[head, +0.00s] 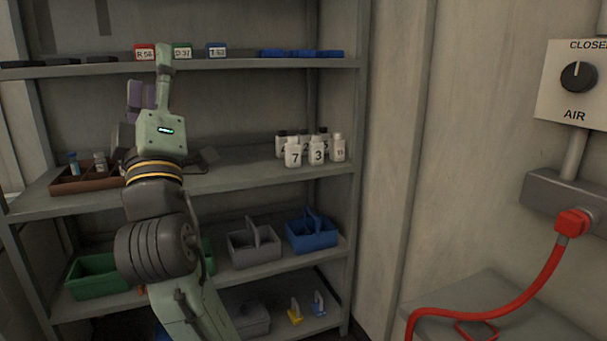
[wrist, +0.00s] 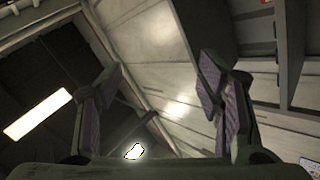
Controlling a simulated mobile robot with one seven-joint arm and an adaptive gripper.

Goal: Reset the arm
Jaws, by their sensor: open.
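My arm rises in front of a grey metal shelf unit in the head view. My gripper, with its purple finger pads (head: 141,95), is partly hidden behind my pale green wrist link, between the upper and middle shelves. In the wrist view my gripper (wrist: 166,95) shows two fingers spread wide with nothing between them. Beyond them are ceiling panels, a bright lamp (wrist: 38,114) and a pale wall surface.
White numbered bottles (head: 293,153) and a brown divided tray (head: 85,178) stand on the middle shelf. Labelled boxes (head: 182,51) line the upper shelf. Green, grey and blue caddies (head: 311,232) stand lower. A red hose (head: 500,307) and an air dial (head: 577,77) are at right.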

